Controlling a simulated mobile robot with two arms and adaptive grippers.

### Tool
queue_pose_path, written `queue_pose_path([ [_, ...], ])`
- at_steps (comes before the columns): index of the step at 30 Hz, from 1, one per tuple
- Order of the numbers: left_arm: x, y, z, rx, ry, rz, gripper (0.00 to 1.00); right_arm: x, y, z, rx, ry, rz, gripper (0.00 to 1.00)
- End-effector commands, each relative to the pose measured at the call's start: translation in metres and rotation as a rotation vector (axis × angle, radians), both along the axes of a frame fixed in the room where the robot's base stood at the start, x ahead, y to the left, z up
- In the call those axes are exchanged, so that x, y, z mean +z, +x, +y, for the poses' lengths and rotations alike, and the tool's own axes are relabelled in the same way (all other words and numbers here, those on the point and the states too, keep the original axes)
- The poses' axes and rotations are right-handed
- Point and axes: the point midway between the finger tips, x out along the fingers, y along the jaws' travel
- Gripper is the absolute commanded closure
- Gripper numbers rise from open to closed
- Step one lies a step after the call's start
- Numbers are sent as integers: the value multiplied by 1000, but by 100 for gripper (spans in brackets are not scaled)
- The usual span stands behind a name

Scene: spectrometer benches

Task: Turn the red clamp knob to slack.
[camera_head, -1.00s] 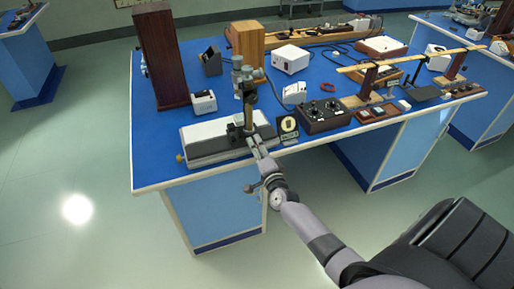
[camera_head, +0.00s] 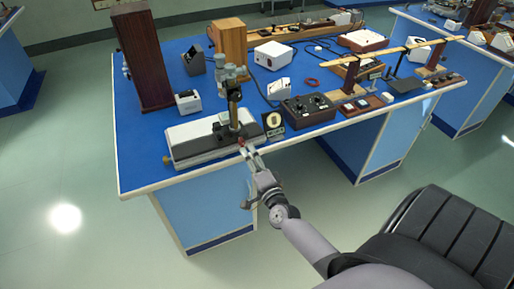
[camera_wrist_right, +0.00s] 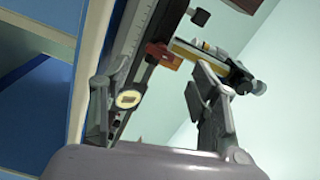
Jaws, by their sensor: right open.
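The red clamp knob (camera_head: 241,142) is a small red spot at the front foot of the upright microscope-like instrument (camera_head: 233,97) on its white and black bench base (camera_head: 194,139). My right gripper (camera_head: 248,149) is just in front of it, at the table's front edge, open and empty. In the right wrist view the knob (camera_wrist_right: 163,54) shows as a red block between and beyond the two spread fingers of my right gripper (camera_wrist_right: 148,72), apart from both. The brass-coloured column (camera_wrist_right: 195,55) lies behind it. My left gripper is not in view.
A black dial plate (camera_head: 273,122) with a pale disc stands just right of the base, close to my right gripper. A dark control box (camera_head: 306,109) is further right. A small white device (camera_head: 188,101) stands behind the base. Floor in front is clear.

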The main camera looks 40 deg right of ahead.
Motion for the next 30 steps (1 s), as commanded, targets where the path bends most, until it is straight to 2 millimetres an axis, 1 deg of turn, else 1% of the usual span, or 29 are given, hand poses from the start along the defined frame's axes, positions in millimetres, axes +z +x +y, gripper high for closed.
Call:
queue_pose_path([
  [1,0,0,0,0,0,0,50,-1,-11,3,0,2,3,44],
  [3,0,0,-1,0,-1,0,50,-1,-24,6,1,2,2,44],
  [6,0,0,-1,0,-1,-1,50,-1,-38,9,0,1,2,44],
  [9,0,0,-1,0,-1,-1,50,0,-46,11,1,1,1,44],
  [14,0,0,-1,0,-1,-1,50,0,-50,12,0,1,-1,44],
  [28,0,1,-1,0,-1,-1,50,0,-50,12,0,1,0,44],
  [30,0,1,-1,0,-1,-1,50,-5,-50,13,4,-7,12,44],
])
